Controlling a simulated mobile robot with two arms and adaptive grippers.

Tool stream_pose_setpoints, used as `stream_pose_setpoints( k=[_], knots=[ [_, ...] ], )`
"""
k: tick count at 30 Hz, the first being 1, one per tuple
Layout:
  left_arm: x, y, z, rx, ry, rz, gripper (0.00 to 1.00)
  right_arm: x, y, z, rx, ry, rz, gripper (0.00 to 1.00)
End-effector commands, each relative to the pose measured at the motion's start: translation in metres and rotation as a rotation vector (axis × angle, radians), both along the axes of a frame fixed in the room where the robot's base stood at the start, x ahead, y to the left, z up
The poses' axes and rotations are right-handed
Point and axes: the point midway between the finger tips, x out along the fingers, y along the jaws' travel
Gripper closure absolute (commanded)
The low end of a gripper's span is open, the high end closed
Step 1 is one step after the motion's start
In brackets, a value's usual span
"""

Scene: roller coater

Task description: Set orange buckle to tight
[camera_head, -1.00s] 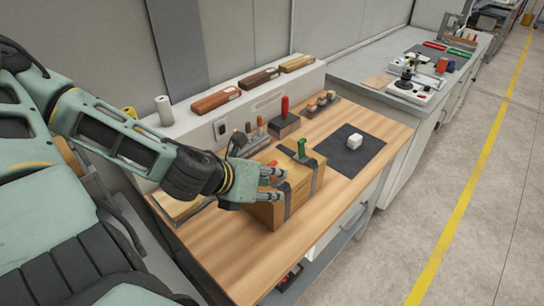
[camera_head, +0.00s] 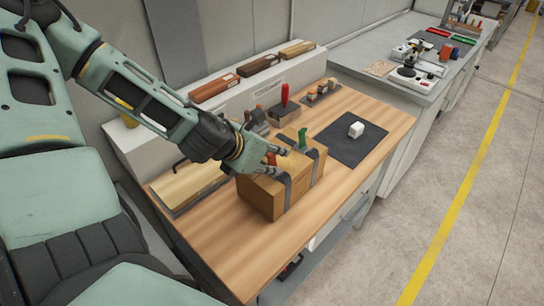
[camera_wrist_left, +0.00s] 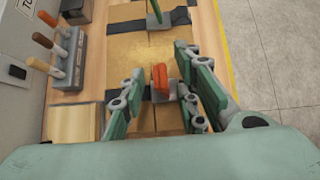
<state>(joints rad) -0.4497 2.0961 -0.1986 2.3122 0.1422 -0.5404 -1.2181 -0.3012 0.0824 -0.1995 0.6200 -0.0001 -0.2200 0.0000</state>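A wooden box (camera_head: 262,195) stands on the workbench with two dark straps around it. The orange buckle (camera_head: 271,159) sits on the nearer strap, partly hidden by my left gripper; in the left wrist view the orange buckle (camera_wrist_left: 160,78) stands upright on its grey base, between the fingers. My left gripper (camera_head: 279,162) is at the top of the box, and its fingers (camera_wrist_left: 161,92) are spread apart on both sides of the buckle, with gaps visible. The green buckle (camera_head: 302,138) stands on the farther strap. My right gripper is not in view.
A block with a red-handled tool (camera_head: 284,94) stands behind. Tools in a rack (camera_wrist_left: 62,53) are left of the box in the wrist view. The front bench (camera_head: 235,250) is clear.

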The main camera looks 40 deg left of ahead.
Motion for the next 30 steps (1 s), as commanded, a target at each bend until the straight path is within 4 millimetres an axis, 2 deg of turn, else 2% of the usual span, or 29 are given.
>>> stream_pose_setpoints(
  k=[6, 16, 26, 30],
  knots=[
    [0.0075, -0.0005, -0.0089, -0.001, 0.001, 0.001, 0.71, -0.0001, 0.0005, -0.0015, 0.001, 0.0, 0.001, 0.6],
    [0.009, -0.0006, -0.0089, -0.001, -0.001, 0.001, 0.71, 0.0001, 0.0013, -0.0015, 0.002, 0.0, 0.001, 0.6],
    [0.0088, -0.0006, -0.0089, -0.001, -0.001, 0.001, 1.0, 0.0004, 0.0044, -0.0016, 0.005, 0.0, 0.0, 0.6],
    [0.0089, -0.0003, -0.0089, 0.001, -0.001, 0.001, 1.0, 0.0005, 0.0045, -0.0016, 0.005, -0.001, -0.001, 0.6]
  ],
)
